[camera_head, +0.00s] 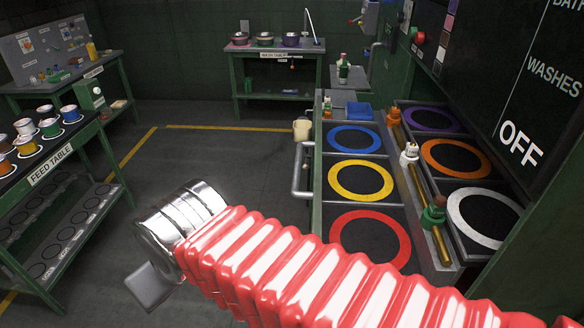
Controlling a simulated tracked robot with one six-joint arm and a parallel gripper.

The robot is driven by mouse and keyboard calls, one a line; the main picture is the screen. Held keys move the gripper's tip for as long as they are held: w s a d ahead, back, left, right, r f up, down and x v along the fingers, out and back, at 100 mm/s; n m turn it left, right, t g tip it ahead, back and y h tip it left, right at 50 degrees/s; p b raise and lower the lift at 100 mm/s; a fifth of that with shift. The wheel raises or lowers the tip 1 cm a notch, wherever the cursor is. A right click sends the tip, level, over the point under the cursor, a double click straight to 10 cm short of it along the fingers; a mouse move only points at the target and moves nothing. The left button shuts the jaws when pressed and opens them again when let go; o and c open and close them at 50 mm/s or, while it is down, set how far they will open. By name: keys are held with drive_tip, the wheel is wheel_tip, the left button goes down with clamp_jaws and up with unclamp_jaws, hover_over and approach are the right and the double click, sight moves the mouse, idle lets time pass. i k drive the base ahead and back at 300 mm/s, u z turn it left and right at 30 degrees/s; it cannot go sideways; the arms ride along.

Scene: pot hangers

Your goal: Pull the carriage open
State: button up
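The carriage (316,215) is a long green-edged bench section at centre right. It bears blue, yellow and red rings on dark squares. A grey bar handle (297,170) stands out from its left side. My gripper (152,287) is at the lower left, at the end of my red-and-white sleeved arm. Only a grey block of it shows past the silver wrist. It is apart from the handle, to its lower left. Its fingers are mostly hidden, so I cannot tell whether it is open. The near end of the carriage is hidden behind my arm.
Purple, orange and white rings (483,218) lie to the right, past a brass rail with valves (409,153). The feed table (50,165) with several pots stands at the left. The wash table (275,53) stands at the back. The floor between (215,150) is clear.

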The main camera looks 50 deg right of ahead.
sight(367, 197)
drive_tip(key=z, duration=0.05)
drive_tip(key=i, duration=1)
drive_tip(key=u, duration=0.05)
